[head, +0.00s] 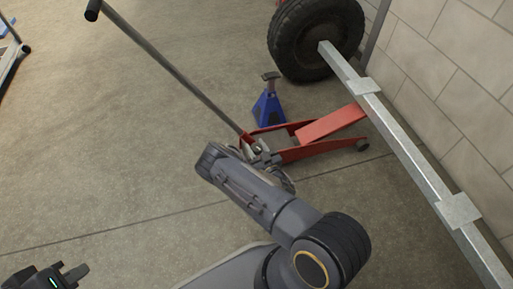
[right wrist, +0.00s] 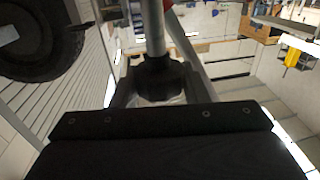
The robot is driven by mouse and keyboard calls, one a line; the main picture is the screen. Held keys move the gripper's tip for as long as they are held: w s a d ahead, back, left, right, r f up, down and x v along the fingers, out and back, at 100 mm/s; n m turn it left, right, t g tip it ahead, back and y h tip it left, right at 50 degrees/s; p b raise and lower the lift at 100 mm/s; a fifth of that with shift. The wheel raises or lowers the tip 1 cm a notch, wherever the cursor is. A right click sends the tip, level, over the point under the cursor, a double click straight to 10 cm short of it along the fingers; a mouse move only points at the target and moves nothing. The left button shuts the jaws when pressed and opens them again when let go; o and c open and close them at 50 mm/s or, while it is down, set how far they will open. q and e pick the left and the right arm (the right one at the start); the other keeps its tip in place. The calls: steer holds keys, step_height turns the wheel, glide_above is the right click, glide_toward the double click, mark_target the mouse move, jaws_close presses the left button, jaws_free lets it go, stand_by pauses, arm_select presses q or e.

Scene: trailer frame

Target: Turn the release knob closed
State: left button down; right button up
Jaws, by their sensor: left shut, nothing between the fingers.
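The red floor jack (head: 330,125) stands on the floor with its long grey handle (head: 170,70) slanting up to the left. My right gripper (head: 264,157) is at the base of the handle, in front of the jack's near end. In the right wrist view, a dark ribbed knob-like part (right wrist: 162,75) sits between the fingers of my right gripper (right wrist: 160,92), below a grey tube. I cannot tell whether the fingers press on it. In the head view the knob is hidden or too small to make out. My left gripper (head: 74,273) is shut and empty at the bottom left, far from the jack.
A blue jack stand (head: 269,108) stands just behind the jack. A galvanised trailer beam (head: 410,150) runs along the right over the jack's far end, with a black tyre (head: 316,38) behind. A block wall (head: 455,60) closes the right side.

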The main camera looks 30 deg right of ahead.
steer(key=shift+c, duration=1.1)
steer(key=shift+m+h, duration=0.3)
steer(key=shift+h, duration=0.2)
steer(key=m+h, duration=0.2)
steer(key=shift+g+h, duration=0.3)
steer(key=shift+h, duration=0.1)
steer(key=shift+f+m+g+h+b, duration=0.1)
steer(key=shift+m+g+h+b, duration=0.65)
steer(key=shift+h, duration=0.6)
steer(key=shift+f+m+g+h+b, duration=0.1)
steer(key=shift+m+g+h+b, duration=0.35)
steer(key=shift+m+h, duration=0.75)
steer(key=shift+s+r+g+h, duration=0.1)
steer(key=shift+g+h, duration=0.2)
steer(key=shift+h, duration=0.05)
steer(key=o, duration=0.9)
steer(key=shift+o, duration=0.2)
